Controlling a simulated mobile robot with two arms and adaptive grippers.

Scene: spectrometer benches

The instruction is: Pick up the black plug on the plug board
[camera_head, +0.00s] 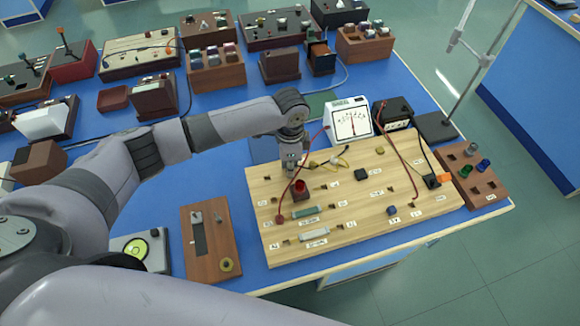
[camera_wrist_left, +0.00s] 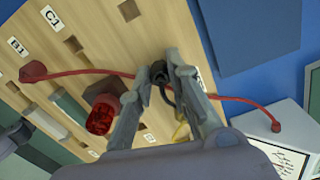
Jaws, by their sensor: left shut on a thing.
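The wooden plug board (camera_head: 340,218) lies flat on the blue bench, with labels and square holes. My left gripper (camera_head: 291,172) reaches down over its back left part. In the left wrist view its two fingers (camera_wrist_left: 162,84) are closed around the black plug (camera_wrist_left: 159,71), and a short dark cable loops beside it. In the head view the gripper hides this plug. I cannot tell whether the plug is seated in the board or raised. My right gripper is not in view.
A red-topped block (camera_head: 300,191) stands close beside the gripper and also shows in the wrist view (camera_wrist_left: 102,114). A red cable (camera_wrist_left: 80,72) runs right by the fingers. A white meter (camera_head: 350,122) stands behind the board. Several wooden boxes fill the back of the bench.

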